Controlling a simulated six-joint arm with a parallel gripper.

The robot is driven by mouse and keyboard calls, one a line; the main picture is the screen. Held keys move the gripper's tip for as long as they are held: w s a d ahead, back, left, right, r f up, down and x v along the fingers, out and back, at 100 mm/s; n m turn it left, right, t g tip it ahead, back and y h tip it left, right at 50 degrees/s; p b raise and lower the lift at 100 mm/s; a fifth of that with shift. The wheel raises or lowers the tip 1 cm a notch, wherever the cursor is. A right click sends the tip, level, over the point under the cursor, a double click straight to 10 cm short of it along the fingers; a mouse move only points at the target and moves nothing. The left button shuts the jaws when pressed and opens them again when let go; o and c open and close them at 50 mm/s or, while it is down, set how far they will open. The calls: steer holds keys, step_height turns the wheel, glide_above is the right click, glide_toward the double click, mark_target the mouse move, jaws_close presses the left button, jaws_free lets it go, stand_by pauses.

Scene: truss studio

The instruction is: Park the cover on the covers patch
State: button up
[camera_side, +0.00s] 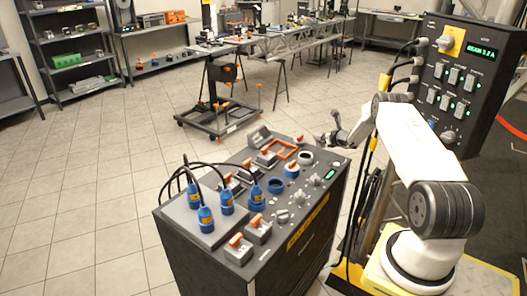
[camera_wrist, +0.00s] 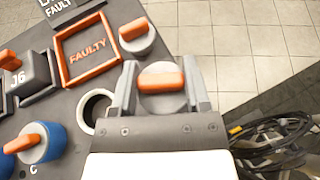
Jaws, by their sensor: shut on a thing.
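My gripper (camera_wrist: 162,90) is shut on a round grey cover (camera_wrist: 163,102) with an orange grip bar, seen between the two fingers in the wrist view. In the side view my gripper (camera_side: 335,137) is over the console's far right edge; the held cover is hard to make out there. A similar grey cap with an orange bar (camera_wrist: 137,36) sits on the console just beyond the fingers. An open round socket (camera_wrist: 96,110) lies left of the gripper. I cannot make out a patch marked for covers.
An orange-framed FAULTY square (camera_wrist: 87,45) lies left of the held cover. A blue cap marked C (camera_wrist: 42,146) and a grey J6 block (camera_wrist: 32,80) are farther left. Blue cable plugs (camera_side: 206,218) stand at the console's left. Tiled floor (camera_wrist: 245,40) lies beyond its edge.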

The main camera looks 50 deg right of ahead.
mark_target(321, 143)
steer(key=shift+w+d+f, duration=0.1)
steer(key=shift+f, duration=1.6)
steer(key=shift+f, duration=0.15)
steer(key=o, duration=1.2)
steer(key=shift+o, duration=0.2)
steer(key=shift+r, duration=0.2)
steer(key=shift+v, duration=3.75)
